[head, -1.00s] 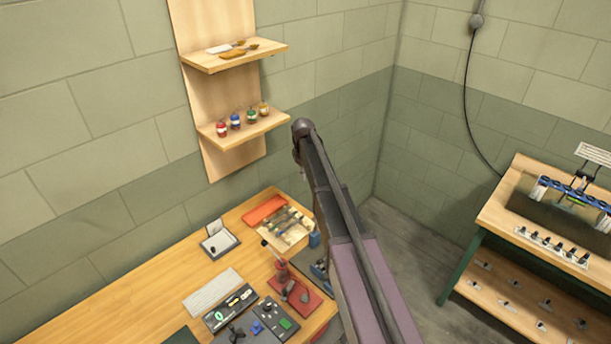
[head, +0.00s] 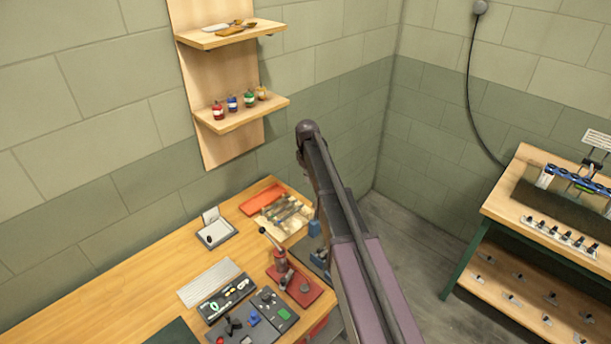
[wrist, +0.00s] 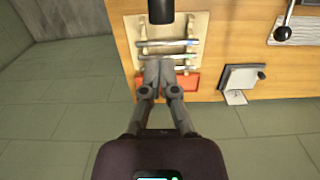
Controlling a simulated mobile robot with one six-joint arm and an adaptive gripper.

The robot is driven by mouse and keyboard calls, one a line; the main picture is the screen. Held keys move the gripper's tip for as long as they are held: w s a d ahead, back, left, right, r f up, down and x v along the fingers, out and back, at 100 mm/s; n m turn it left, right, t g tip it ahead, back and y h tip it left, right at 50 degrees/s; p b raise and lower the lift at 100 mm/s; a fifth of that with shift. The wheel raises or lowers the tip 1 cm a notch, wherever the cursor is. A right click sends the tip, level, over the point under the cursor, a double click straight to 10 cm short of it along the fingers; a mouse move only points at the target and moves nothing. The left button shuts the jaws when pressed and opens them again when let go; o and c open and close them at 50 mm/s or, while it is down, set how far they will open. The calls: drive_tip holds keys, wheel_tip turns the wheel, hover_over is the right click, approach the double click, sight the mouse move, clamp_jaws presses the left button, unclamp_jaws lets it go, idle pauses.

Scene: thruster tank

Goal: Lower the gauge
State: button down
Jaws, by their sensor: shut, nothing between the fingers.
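I cannot tell for sure which thing is the gauge. A red-based stand (head: 303,290) with a lever ending in a dark ball stands on the wooden bench in the head view. A dark ball knob on a rod (wrist: 283,32) shows at the upper right of the wrist view. My gripper (wrist: 158,66) is shut and empty, its fingers together over the wooden tray of rods (wrist: 200,24). That tray also shows in the head view (head: 290,222). My gripper's fingers are hidden in the head view, where my arm crosses the middle.
On the bench are an orange tray (head: 262,199), a small stand with a card (head: 216,235), a keyboard-like plate (head: 209,283) and dark control panels (head: 228,299). Wall shelves (head: 240,115) hold small bottles. A second bench (head: 530,235) with a tank stands right. Floor lies between.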

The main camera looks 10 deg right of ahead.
drive_tip(key=shift+s+d+f, duration=0.2)
drive_tip(key=shift+s+d, duration=0.4)
drive_tip(key=shift+s, duration=0.3)
